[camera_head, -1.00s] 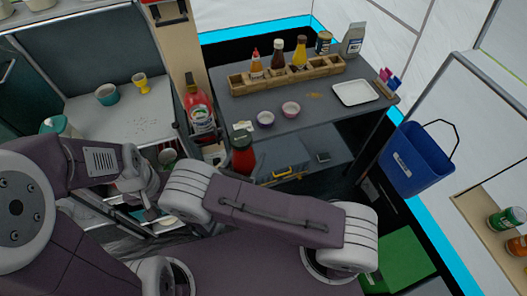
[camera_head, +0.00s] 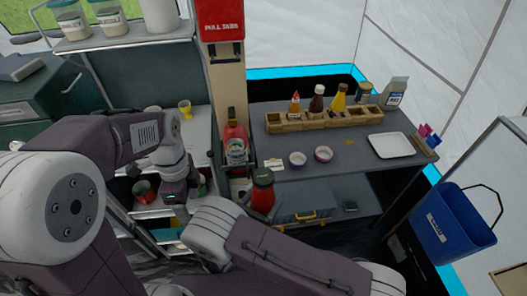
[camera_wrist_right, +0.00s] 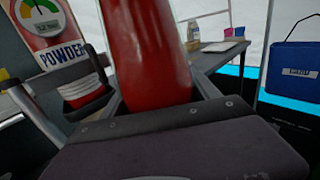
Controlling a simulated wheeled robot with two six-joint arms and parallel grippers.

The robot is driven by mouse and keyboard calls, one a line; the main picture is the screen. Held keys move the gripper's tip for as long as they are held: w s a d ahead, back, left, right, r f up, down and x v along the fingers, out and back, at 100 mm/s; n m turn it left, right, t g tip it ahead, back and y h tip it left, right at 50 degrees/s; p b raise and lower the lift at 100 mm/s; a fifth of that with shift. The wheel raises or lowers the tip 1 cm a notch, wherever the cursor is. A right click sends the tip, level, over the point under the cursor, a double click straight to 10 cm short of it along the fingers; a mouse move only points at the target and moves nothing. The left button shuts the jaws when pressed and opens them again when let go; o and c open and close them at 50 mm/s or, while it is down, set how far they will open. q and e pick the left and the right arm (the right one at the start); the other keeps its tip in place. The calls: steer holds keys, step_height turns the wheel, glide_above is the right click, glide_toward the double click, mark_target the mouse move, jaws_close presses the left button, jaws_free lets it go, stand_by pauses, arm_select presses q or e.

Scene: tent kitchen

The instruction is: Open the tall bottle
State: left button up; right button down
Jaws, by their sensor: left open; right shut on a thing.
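The tall bottle (camera_head: 263,197) is red with a dark green cap, and the cap is on it. It stands upright in front of the dark table in the head view. In the right wrist view the red bottle (camera_wrist_right: 150,50) fills the middle, between the fingers of my right gripper (camera_wrist_right: 157,92), which is shut on it. Its top and bottom are out of that view. My left gripper (camera_head: 176,194) is open, to the left of the bottle and apart from it. Its fingertips are hard to make out.
A red fire extinguisher (camera_head: 236,148) stands by the post, just behind the bottle. The dark table (camera_head: 345,146) holds a wooden rack (camera_head: 320,119) of condiments, two small bowls and a white tray (camera_head: 391,146). A blue bucket (camera_head: 452,222) hangs at the right.

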arm_select(q)
steer(key=w+d+r+m, duration=0.65)
steer(key=r+m, duration=0.25)
steer(key=m, duration=0.3)
steer(key=m+t, duration=0.1)
steer(key=m, duration=0.4)
glide_toward(263, 175)
steer(key=shift+w+a+f, duration=0.15)
steer(key=shift+s+d, duration=0.3)
steer(key=shift+d, duration=0.05)
step_height(263, 175, down, 8)
steer(key=shift+a+f, duration=0.1)
steer(key=c, duration=1.5)
steer(key=n, duration=0.5)
steer(key=shift+n, duration=0.4)
steer(key=n, duration=0.6)
steer(key=shift+n, duration=0.3)
steer(key=n, duration=1.2)
steer(key=shift+n, duration=0.3)
steer(key=n, duration=0.6)
steer(key=shift+w, duration=0.1)
steer(key=n, duration=0.3)
steer(key=shift+r+n, duration=0.2)
steer(key=shift+n, duration=0.1)
steer(key=n, duration=1.2)
steer(key=shift+n, duration=0.4)
steer(key=n, duration=0.6)
steer(key=shift+n, duration=0.3)
steer(key=shift+w, duration=0.1)
